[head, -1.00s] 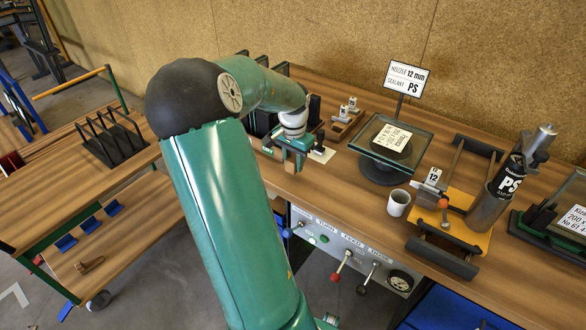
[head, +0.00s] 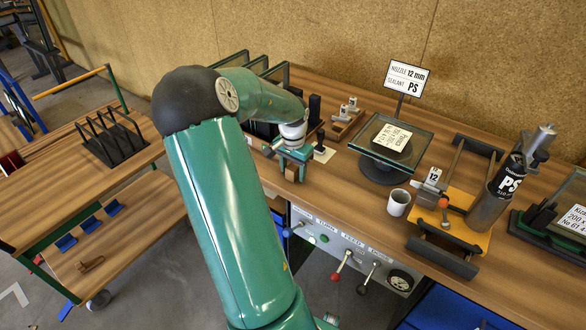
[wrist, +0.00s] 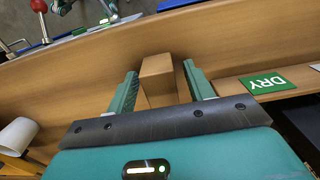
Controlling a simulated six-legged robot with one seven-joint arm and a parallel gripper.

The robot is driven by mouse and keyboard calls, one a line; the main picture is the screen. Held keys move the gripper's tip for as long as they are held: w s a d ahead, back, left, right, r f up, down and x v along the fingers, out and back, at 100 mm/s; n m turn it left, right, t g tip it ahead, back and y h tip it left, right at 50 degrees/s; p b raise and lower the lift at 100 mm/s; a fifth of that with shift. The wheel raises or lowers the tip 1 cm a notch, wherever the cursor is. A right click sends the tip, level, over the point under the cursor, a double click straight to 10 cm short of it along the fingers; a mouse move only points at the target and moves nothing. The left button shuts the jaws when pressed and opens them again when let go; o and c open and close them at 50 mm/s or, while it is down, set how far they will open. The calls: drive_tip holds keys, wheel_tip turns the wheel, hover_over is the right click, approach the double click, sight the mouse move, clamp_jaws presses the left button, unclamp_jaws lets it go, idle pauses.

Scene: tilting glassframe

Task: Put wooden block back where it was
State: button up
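A wooden block (wrist: 159,68) sits between the two green fingers of my gripper (wrist: 160,82) in the wrist view and sticks out past the fingertips. In the head view the brown block (head: 291,173) shows at the end of my gripper (head: 290,162), by the front edge of the workbench (head: 345,190). Whether the block touches the bench is hard to tell.
A green DRY label (wrist: 267,80) lies on the bench beside the gripper. A black upright piece (head: 319,140) stands by a white card (head: 325,155). A round stand (head: 381,172) with a glass pane, a white cup (head: 398,203) and glass panes (head: 275,75) are nearby. Levers (head: 342,264) project below the edge.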

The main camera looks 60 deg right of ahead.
sight(293, 166)
drive_tip(key=shift+r, duration=0.15)
wheel_tip(293, 166, up, 12)
idle(0.5)
drive_tip(key=w+a+r+n+t+y, duration=0.1)
drive_tip(key=w+a+r+n+t, duration=0.3)
drive_tip(key=a, duration=0.9)
drive_tip(key=w+a+r+n+g, duration=0.1)
drive_tip(key=w+a+r+n, duration=0.35)
drive_tip(key=a, duration=0.95)
drive_tip(key=s+a+n+t, duration=0.1)
drive_tip(key=a+n, duration=0.4)
drive_tip(key=a, duration=0.5)
drive_tip(key=s+a+n+t+h, duration=0.1)
drive_tip(key=s+a+n, duration=0.3)
drive_tip(key=a, duration=0.6)
drive_tip(key=shift+a+r+n+t, duration=0.25)
drive_tip(key=shift+n+t, duration=0.05)
drive_tip(key=shift+n, duration=0.85)
drive_tip(key=shift+s, duration=0.1)
